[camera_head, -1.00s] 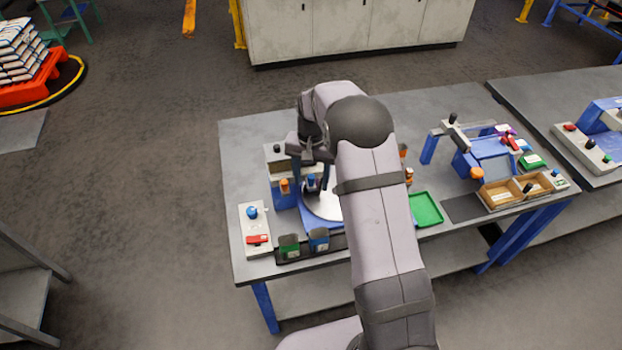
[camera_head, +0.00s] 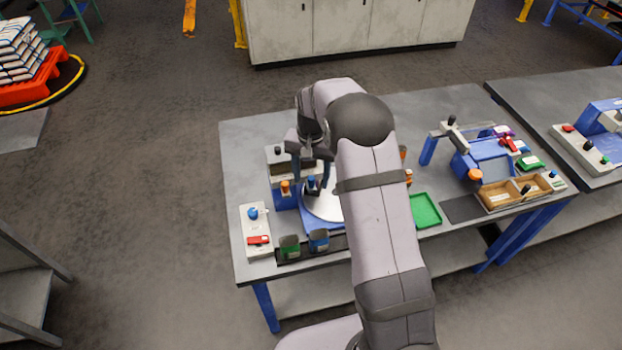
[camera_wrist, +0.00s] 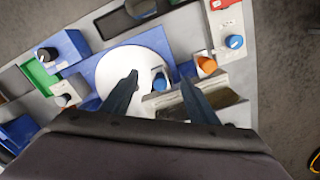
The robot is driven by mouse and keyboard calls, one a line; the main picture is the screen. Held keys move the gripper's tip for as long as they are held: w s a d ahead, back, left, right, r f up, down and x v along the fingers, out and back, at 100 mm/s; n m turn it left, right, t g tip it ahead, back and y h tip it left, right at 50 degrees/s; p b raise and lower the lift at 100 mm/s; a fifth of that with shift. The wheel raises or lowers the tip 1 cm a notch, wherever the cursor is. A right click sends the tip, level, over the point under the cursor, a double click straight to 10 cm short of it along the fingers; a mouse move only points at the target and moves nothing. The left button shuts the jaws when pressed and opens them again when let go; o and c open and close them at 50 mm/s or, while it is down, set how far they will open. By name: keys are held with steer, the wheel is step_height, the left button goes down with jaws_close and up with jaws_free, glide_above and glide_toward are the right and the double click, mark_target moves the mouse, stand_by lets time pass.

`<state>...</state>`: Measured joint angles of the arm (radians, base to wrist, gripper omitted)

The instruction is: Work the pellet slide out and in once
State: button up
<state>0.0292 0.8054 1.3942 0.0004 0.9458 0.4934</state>
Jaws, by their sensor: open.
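A small blue knob (camera_head: 312,183) stands below and between the fingertips. In the wrist view the blue knob (camera_wrist: 160,83) shows between the two fingers (camera_wrist: 160,77), at the edge of the white disc (camera_wrist: 112,72); I cannot tell whether they touch it. An orange knob (camera_head: 285,187) stands beside it on the blue housing. I cannot tell which part is the pellet slide.
A control box (camera_head: 256,232) with a blue knob and red switch stands at left. Green and blue cups (camera_head: 318,240) stand in a dark rack in front. A green tray (camera_head: 425,211) and a second blue machine (camera_head: 483,165) are to the right.

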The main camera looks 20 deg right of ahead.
mark_target(311, 178)
steer(key=shift+r+p, duration=0.9)
steer(key=shift+r, duration=0.4)
steer(key=shift+r, duration=0.1)
steer(key=shift+r+p, duration=1.4)
steer(key=shift+r, duration=0.3)
